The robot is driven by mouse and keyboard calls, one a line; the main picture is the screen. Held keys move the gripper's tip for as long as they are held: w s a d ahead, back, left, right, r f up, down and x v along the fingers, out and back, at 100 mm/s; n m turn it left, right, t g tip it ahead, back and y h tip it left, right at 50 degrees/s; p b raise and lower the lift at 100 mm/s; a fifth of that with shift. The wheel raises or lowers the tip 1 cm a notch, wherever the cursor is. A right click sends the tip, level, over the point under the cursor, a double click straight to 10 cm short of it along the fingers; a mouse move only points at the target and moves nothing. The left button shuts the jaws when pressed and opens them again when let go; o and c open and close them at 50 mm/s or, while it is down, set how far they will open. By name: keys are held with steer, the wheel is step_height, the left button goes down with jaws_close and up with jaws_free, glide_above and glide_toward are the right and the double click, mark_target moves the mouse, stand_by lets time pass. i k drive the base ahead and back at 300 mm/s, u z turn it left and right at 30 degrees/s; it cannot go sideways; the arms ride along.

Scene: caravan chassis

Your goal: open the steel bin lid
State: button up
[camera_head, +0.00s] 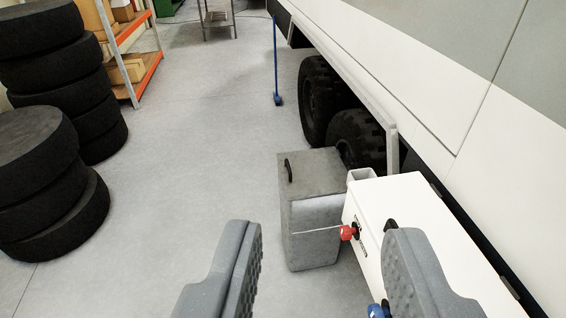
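The steel bin (315,235) is a grey, box-shaped container standing on the floor right of the picture's middle. Its flat lid (318,172) lies closed on top, with a dark handle (289,170) near the left edge. My gripper (325,262) is in the foreground, its two grey ridged fingers wide apart with nothing between them. The bin is seen beyond the fingers, and the lid is apart from them. The bin's lower right side is partly hidden by the white box.
A white box (440,215) with a red knob (347,232) and a thin rod stands right of the bin. The caravan (450,75) with black wheels fills the right. Tyre stacks (45,185) and a shelf (135,65) stand left.

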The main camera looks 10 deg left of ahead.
mark_target(315, 172)
steer(key=u, duration=0.35)
steer(key=i, duration=2.05)
steer(key=u, duration=0.05)
